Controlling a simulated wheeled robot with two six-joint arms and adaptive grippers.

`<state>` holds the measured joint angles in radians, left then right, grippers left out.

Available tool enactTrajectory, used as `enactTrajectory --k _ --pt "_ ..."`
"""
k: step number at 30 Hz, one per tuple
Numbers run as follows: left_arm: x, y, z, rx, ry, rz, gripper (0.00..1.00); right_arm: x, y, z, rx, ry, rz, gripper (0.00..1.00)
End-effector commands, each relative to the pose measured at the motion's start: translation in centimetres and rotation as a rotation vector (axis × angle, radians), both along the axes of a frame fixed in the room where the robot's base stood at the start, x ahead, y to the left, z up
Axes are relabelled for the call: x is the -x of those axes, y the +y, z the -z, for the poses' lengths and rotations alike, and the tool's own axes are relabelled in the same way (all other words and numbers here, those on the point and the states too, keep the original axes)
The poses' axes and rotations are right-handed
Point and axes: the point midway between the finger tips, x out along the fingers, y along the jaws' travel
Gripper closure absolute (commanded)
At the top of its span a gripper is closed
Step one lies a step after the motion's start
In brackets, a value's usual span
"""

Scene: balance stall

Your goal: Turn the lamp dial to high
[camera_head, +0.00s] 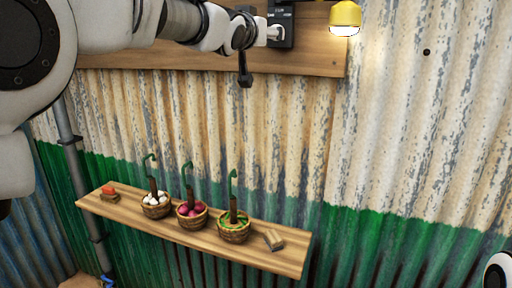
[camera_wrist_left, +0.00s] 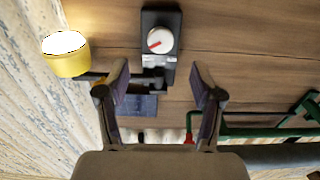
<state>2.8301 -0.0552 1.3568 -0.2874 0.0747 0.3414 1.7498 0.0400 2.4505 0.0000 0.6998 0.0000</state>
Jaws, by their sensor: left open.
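The lamp dial (camera_wrist_left: 160,41) is a round white knob with a red mark, on a black plate (camera_wrist_left: 174,66) in the left wrist view. The red mark points left and slightly down in that view. The plate also shows at the top of the head view (camera_head: 284,14). My left gripper (camera_wrist_left: 160,80) is open and empty, its fingers spread to either side below the dial, not closed on it. In the head view the left gripper (camera_head: 250,42) is just left of the plate. The yellow lamp (camera_head: 345,15) glows right of the plate. My right gripper is not seen.
The plate is on a wooden board (camera_head: 190,62) on a corrugated wall. Below, a wooden shelf (camera_head: 140,218) carries three hanging-handled baskets, an orange-red item and a small block. Green bars (camera_wrist_left: 265,132) show at the right in the wrist view.

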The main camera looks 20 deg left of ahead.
Motion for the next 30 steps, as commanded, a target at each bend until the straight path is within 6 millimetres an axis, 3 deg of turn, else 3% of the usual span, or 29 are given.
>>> enactTrajectory --k 15,30 --pt "-2.7 0.4 11.7 0.005 0.15 0.008 0.34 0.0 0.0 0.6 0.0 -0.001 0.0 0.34" --pt "-3.5 0.8 23.7 0.012 0.304 0.013 0.34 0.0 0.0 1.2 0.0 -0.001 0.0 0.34"
